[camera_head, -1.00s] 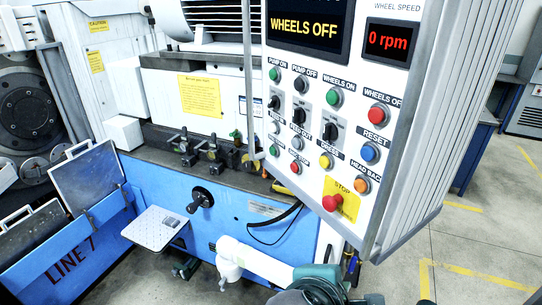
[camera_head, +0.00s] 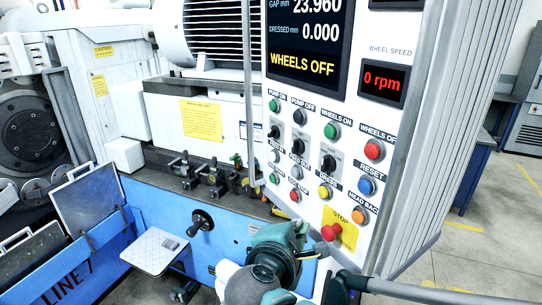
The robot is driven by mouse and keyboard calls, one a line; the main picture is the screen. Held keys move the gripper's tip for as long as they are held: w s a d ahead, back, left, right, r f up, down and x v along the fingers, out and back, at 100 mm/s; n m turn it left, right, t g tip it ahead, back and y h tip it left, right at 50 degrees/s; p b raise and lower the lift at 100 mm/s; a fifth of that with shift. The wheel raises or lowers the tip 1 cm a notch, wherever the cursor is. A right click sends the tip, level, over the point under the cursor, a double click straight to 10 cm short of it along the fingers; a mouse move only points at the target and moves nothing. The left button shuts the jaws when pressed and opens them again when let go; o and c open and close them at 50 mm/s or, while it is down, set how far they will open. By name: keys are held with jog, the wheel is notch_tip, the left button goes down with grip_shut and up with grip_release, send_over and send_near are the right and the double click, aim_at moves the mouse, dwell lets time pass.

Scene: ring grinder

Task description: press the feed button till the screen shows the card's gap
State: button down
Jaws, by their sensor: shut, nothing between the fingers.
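The screen (camera_head: 306,42) at the top of the control panel reads GAP mm 23.960, DRESSED mm 0.000 and WHEELS OFF. Two small grey buttons, one at the left (camera_head: 274,156) and one beside it (camera_head: 297,172), sit in the feed rows; their labels are too small to read surely. My gripper's fingertips do not show. Links of my arm fill the bottom middle, in front of the panel's lower edge.
The panel also has pump, wheels, reset and head back buttons, dark selector knobs and a red stop button (camera_head: 331,232) on a yellow plate. A yellow notice (camera_head: 201,120) hangs on the machine. Open floor lies right of the panel.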

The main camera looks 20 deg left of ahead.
aim_at(273, 156)
jog(key=w+a+r+n+t+y+p, duration=0.25)
jog(key=w+a+n, duration=0.2)
jog(key=a, duration=0.65)
jog(key=w+a+r+n+t+y+p, duration=0.15)
jog(key=w+a+n+y, duration=0.35)
jog(key=a, duration=0.6)
jog(key=shift+s+r+m+t+h+p, duration=0.5)
jog(key=shift+s+m+h, duration=0.25)
jog(key=shift+m, duration=0.25)
jog(key=shift+s+r+m+t+h+p, duration=0.4)
jog(key=shift+s+r+m+h, duration=0.2)
jog(key=shift+m+h, duration=0.3)
jog(key=shift+s+r+m+t+h+p, duration=0.5)
jog(key=shift+s+m+h, duration=0.2)
jog(key=shift+m, duration=0.35)
jog(key=shift+w, duration=0.15)
jog(key=w+d+p, duration=0.1)
jog(key=w+d, duration=0.3)
jog(key=w, duration=0.3)
jog(key=shift+d, duration=0.3)
